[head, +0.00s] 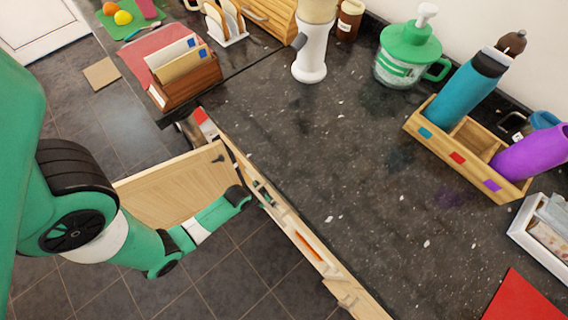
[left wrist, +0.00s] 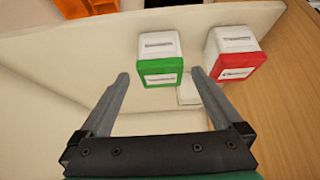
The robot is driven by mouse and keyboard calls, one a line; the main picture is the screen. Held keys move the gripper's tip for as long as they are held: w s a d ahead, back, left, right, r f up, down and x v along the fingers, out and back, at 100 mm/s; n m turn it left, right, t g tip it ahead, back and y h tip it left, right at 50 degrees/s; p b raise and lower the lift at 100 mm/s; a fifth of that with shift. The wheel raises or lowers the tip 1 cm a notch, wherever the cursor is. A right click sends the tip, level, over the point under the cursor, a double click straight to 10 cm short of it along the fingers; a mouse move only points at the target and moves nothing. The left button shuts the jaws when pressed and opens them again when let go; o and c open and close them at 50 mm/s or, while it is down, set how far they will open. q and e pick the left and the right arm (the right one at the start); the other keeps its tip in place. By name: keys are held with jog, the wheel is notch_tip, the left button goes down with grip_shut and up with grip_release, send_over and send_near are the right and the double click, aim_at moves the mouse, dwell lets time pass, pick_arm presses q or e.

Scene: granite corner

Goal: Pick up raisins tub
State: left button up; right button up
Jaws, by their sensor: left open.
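In the left wrist view, a white tub with a green end (left wrist: 160,70) is just ahead of my left gripper (left wrist: 159,76), between the lines of its two fingers. A white tub with a red end (left wrist: 236,62) stands to its right, outside the right finger. The labels are too small to read, so I cannot tell which is the raisins tub. My left gripper is open and empty. In the head view my left arm reaches below the counter edge, and its fingertips are hidden.
An open wooden door (head: 170,187) and a pulled-out drawer (head: 325,262) flank my left arm under the dark counter (head: 310,140). The wrist view shows a pale wall (left wrist: 50,65), a wooden panel (left wrist: 290,110) and an orange object (left wrist: 85,6).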

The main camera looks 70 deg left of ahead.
pick_arm(q)
jog(key=b+x, duration=0.1)
jog(key=x, duration=0.1)
jog(key=b+x, duration=0.1)
jog(key=x, duration=0.1)
jog(key=w+b+x, duration=0.1)
jog(key=x, duration=0.1)
jog(key=shift+a+r, duration=0.25)
jog(key=shift+r, duration=0.05)
jog(key=shift+r, duration=0.1)
jog(key=shift+c, duration=0.2)
jog(key=c, duration=1.2)
